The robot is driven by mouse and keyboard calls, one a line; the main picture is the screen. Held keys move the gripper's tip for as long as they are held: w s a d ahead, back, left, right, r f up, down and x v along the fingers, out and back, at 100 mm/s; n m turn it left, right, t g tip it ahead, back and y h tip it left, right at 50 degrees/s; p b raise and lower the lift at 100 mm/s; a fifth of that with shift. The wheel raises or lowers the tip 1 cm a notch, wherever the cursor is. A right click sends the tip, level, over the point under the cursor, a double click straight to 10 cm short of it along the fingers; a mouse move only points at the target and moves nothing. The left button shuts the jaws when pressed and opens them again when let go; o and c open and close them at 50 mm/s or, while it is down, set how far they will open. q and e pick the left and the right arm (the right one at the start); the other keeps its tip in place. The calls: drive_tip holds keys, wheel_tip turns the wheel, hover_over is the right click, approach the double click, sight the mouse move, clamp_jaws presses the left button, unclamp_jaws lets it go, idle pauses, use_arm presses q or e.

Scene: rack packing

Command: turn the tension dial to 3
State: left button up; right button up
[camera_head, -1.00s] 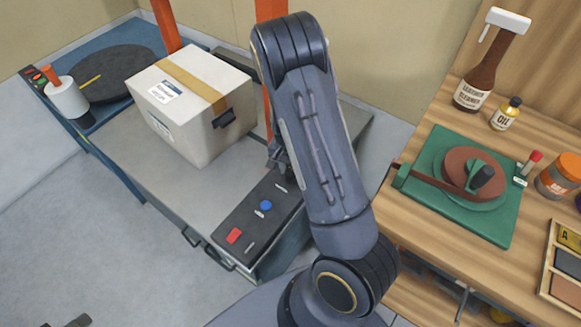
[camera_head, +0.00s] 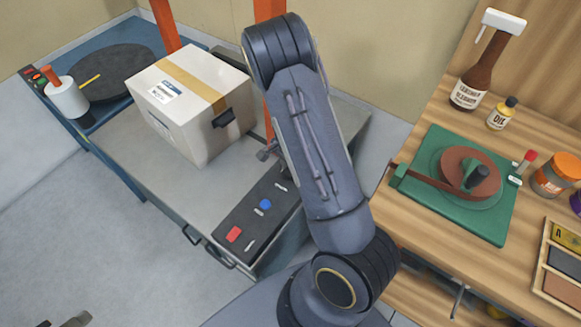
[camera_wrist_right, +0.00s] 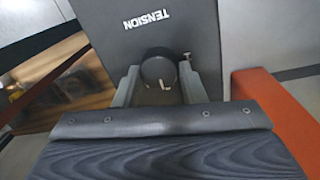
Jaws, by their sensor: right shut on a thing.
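The tension dial (camera_wrist_right: 158,70) is a dark round knob on a grey panel (camera_wrist_right: 150,25) printed TENSION, which reads upside down in the right wrist view. My right gripper (camera_wrist_right: 158,84) has one finger on each side of the dial and is shut on it. The number marks and the dial's setting cannot be read. In the head view my right arm covers the dial, and only a small grey part shows beside the arm near the console's far end. Dark parts at the lower left edge may be my left gripper, but they are cut off.
The console (camera_head: 245,222) carries a red and a blue button. A taped white carton (camera_head: 190,100) stands on the machine bed left of my arm, near an orange post (camera_head: 270,10). A wooden bench (camera_head: 420,225) with a green fixture (camera_head: 470,225), bottles and jars is at right.

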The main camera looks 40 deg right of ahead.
drive_tip(key=o, duration=1)
drive_tip(key=shift+w+r+p, duration=0.15)
drive_tip(key=shift+r+p, duration=0.1)
drive_tip(key=shift+r, duration=1.7)
drive_tip(key=shift+w+r+p, duration=0.1)
drive_tip(key=shift+r+p, duration=0.1)
drive_tip(key=shift+r, duration=1.75)
